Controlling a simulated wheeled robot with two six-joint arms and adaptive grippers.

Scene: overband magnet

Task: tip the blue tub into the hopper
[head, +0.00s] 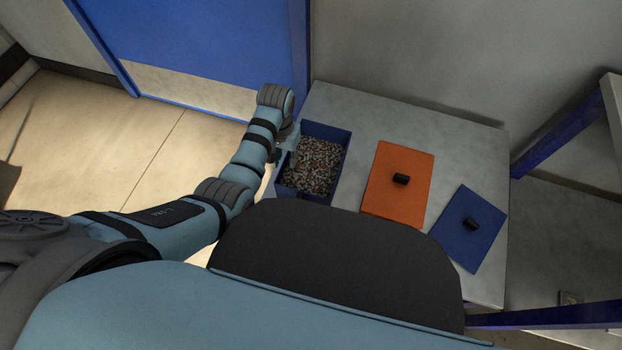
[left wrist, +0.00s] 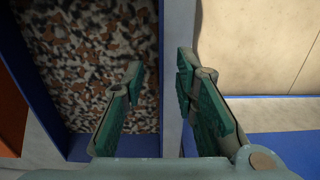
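The blue tub (head: 327,131) is an open rectangular box full of mixed brown, white and dark bits (head: 313,166). It stands upright on the left side of a grey table. My left gripper (head: 285,153) is at the tub's left wall. In the left wrist view the gripper (left wrist: 160,72) is open, with one finger over the bits inside the tub (left wrist: 38,103) and the other outside its wall. No grip on the wall shows, and I cannot tell how far down the fingertips reach. My right gripper is out of view. I cannot make out a hopper.
An orange panel (head: 388,202) and a blue panel (head: 455,243), each with a black knob, lie right of the tub on the grey table (head: 440,130). A blue door (head: 225,45) is behind left. Blue frame bars (head: 560,140) stand at the right.

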